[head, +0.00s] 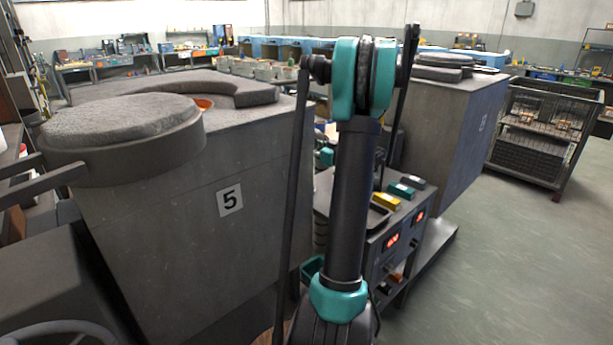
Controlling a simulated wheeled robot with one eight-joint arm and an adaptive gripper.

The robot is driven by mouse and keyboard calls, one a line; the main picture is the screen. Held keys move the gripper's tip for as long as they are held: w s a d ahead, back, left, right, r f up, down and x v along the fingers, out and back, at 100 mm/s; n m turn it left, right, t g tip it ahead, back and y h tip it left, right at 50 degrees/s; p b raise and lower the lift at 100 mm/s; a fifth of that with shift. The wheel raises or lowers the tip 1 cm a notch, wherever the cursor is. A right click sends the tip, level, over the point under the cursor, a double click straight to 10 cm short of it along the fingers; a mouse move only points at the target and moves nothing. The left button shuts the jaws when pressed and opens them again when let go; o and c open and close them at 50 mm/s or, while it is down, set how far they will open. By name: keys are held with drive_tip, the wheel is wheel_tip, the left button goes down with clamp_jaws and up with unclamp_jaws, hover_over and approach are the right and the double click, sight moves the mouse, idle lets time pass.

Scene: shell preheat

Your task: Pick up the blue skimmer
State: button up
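I cannot make out a blue skimmer in the head view. My arm, black with teal joints, rises through the middle and hides part of what stands behind it. My gripper cannot be made out. A long dark pole (295,190) shows left of my arm, and another dark pole (403,90) shows right of its top. I cannot tell what either belongs to.
A grey furnace block marked 5 (231,199), with a round lid (120,118), fills the left. A low cart (402,232) with red displays and small coloured blocks stands behind my arm. A wire cage (540,130) stands at right. Floor is clear at lower right.

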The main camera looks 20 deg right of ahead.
drive_tip(key=shift+w+a, duration=0.15)
drive_tip(key=shift+w, duration=0.3)
drive_tip(key=shift+c, duration=0.6)
clamp_jaws()
drive_tip(key=shift+r, duration=0.1)
